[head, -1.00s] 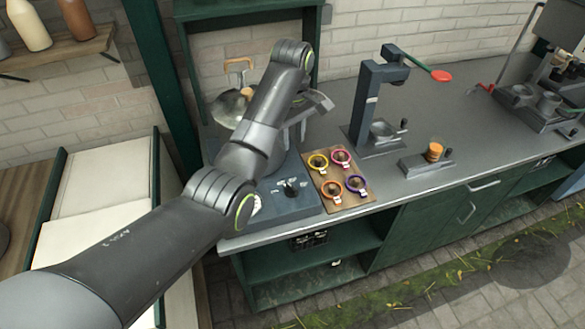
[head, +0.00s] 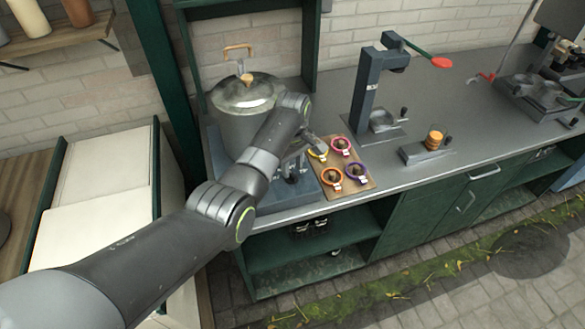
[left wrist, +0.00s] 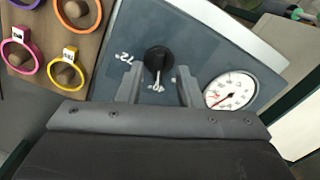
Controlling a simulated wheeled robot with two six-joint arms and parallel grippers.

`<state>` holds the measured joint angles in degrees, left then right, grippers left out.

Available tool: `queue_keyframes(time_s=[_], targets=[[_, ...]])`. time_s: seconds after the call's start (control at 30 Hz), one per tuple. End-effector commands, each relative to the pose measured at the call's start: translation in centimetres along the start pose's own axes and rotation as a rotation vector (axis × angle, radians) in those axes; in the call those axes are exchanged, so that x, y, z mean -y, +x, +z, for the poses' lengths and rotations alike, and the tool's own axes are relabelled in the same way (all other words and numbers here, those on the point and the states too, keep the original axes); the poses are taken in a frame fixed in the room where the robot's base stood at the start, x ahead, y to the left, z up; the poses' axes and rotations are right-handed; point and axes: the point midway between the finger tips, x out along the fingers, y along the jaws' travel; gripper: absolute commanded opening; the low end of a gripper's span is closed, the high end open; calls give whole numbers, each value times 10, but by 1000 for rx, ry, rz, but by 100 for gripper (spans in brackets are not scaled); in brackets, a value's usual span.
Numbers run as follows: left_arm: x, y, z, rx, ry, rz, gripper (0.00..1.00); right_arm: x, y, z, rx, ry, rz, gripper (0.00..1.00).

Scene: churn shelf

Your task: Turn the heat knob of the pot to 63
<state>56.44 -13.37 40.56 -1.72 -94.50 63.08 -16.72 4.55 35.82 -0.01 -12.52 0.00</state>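The large metal pot (head: 235,130) with its lid stands on the dark blue-grey heater base (head: 215,150) at the left end of the counter. In the left wrist view the black heat knob (left wrist: 158,60) sits on the base's face, with a white mark and a "72" label beside it; other labels are partly hidden or unreadable. My left gripper (left wrist: 159,86) is open, its two fingers on either side just short of the knob, which lies ahead of the gap. In the head view the gripper (head: 297,160) hides most of the knob. My right gripper is not in view.
A round white dial gauge (left wrist: 230,91) with a red needle is right of the knob in the wrist view. A wooden board (head: 352,192) with several coloured rings lies beside the base. A lever press (head: 372,95) stands farther right on the counter.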

Motion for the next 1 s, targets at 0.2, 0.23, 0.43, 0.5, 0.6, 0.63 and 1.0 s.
queue_keyframes(time_s=[0.2, 0.23, 0.43, 0.5, 0.6, 0.63, 1.0], targets=[[0, 20, 0, 0, -1, 0, 33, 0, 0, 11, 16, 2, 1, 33], [0, 21, 0, 0, -1, 0, 33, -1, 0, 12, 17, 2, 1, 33], [0, 24, 0, -1, -1, 2, 33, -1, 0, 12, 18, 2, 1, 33], [0, 24, -1, -1, -1, 2, 33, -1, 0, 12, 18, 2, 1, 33], [0, 24, -1, -1, -1, 1, 30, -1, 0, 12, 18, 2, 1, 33], [0, 23, -1, -1, -1, 1, 26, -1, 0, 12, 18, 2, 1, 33], [0, 23, -1, -1, 0, 1, 0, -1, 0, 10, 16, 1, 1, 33]])
